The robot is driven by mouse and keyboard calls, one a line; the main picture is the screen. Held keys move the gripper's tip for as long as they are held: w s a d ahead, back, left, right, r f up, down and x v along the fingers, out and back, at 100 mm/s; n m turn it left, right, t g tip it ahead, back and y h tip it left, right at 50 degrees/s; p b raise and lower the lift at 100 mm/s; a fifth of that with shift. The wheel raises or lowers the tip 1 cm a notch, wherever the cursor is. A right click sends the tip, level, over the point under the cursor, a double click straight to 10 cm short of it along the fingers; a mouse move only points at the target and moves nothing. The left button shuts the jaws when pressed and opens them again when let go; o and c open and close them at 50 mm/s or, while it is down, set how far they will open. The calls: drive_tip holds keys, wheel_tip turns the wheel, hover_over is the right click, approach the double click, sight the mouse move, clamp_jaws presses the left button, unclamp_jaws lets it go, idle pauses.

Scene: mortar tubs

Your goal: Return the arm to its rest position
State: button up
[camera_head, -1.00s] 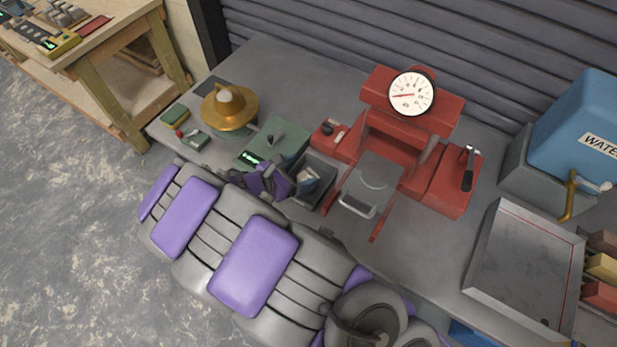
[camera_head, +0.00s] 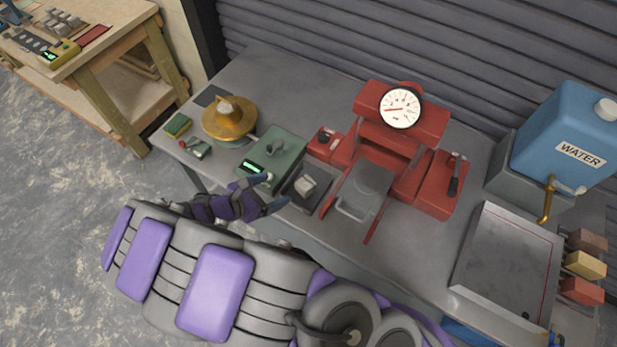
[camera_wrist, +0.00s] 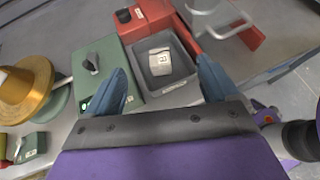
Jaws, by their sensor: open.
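My gripper (camera_head: 273,191) is open and empty in the head view, at the front edge of the grey workbench (camera_head: 330,228). Its two blue-grey fingers stand apart in the wrist view, and my gripper (camera_wrist: 162,88) faces a small grey bin (camera_wrist: 170,90) there. A pale grey block with a dark mark (camera_wrist: 161,62) lies in the bin. In the head view the block (camera_head: 305,186) also shows inside the bin. My arm's purple and grey links lie along the front of the bench, over the floor.
A blue water tank (camera_head: 560,130) and a metal tray (camera_head: 508,260) are at right. Open floor (camera_head: 60,220) lies at left.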

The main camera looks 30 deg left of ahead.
drive_tip(key=shift+d, duration=0.2)
drive_tip(key=w+d+r+m+g+h+b, duration=0.1)
drive_tip(key=w+d+r+m+g+h, duration=0.1)
drive_tip(key=w+d+r+m, duration=0.3)
drive_tip(key=w+d+r+m+g+h+b, duration=0.1)
drive_tip(key=w+d+r+m+g, duration=0.15)
drive_tip(key=d, duration=0.55)
drive_tip(key=s+d+r+m+g+b, duration=0.1)
drive_tip(key=d+r+m+g, duration=0.2)
drive_tip(key=d+m, duration=0.55)
drive_tip(key=s+d+r+m+g+b, duration=0.1)
drive_tip(key=d+r+m+g, duration=0.15)
drive_tip(key=d, duration=1.05)
drive_tip(key=s+d+m+g+y+b, duration=0.1)
drive_tip(key=s+d+m+y, duration=0.1)
drive_tip(key=s+m, duration=0.2)
drive_tip(key=s+d+r+m+g+y+b, duration=0.1)
drive_tip(key=s+d+m+y, duration=0.1)
drive_tip(key=s, duration=0.6)
drive_tip(key=s+d+m+g+y, duration=0.1)
drive_tip(key=s+d+m+y, duration=0.1)
drive_tip(key=s+m, duration=0.4)
drive_tip(key=shift+d+r+m+y+b, duration=0.2)
drive_tip(key=shift+d+m+y+b, duration=0.3)
drive_tip(key=shift+y, duration=0.3)
drive_tip(key=shift+a, duration=0.15)
